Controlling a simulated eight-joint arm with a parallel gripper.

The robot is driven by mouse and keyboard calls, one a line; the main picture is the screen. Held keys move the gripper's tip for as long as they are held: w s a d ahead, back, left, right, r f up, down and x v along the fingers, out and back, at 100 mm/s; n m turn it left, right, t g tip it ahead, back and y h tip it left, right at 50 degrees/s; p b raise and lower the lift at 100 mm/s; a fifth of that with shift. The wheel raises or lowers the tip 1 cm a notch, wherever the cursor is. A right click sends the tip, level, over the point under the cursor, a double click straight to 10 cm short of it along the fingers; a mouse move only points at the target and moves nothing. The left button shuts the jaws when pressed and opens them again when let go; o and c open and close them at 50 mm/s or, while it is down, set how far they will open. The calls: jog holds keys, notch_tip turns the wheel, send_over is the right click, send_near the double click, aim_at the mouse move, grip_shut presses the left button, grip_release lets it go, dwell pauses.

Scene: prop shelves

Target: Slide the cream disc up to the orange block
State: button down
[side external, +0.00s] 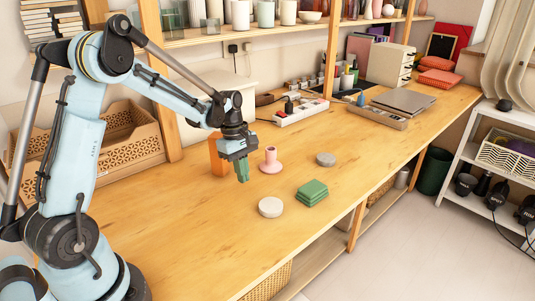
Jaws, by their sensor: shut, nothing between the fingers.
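The cream disc (271,207) lies flat on the wooden table near its front edge, apart from everything else. The orange block (216,157) stands upright further back and to the left, partly hidden behind my gripper. My gripper (243,180) points down between the two, closer to the block in the picture. Its greenish fingers are shut and empty. I cannot tell whether the fingertips touch the table.
A pink candlestick-like piece (271,161) stands just right of my gripper. A green stack of square pieces (312,193) lies right of the cream disc, and a grey disc (326,159) lies behind it. The tabletop left of the cream disc is clear.

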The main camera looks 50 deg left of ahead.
aim_at(275, 207)
jog(key=d, duration=1.2)
jog(key=shift+w, duration=0.3)
jog(key=shift+f, duration=0.85)
